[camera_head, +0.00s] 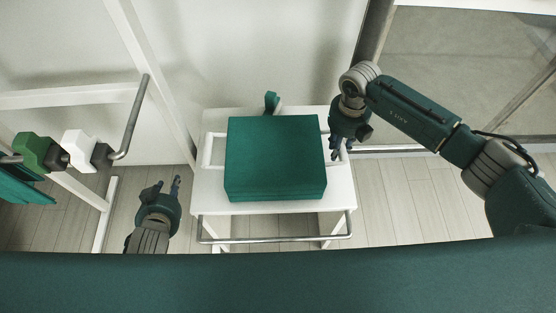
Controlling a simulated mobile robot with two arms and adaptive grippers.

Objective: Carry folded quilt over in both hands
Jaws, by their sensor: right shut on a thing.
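The folded quilt (275,157) is a dark green, thick square block lying flat on a small white table (255,207) in the middle. A white loop (212,150) sticks out at its left side, and a similar loop shows partly at its right. My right gripper (337,156) is at the quilt's right side, shut at the right-hand loop; its fingers partly hide the contact. My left gripper (164,186) is open and empty, left of the table and apart from the quilt, with its fingers spread.
A small teal object (271,102) stands behind the quilt. A metal rail (275,239) runs along the table's front. At the left are a white frame with a metal bar (132,115) and green and white items (38,152). Bare wood floor lies right of the table.

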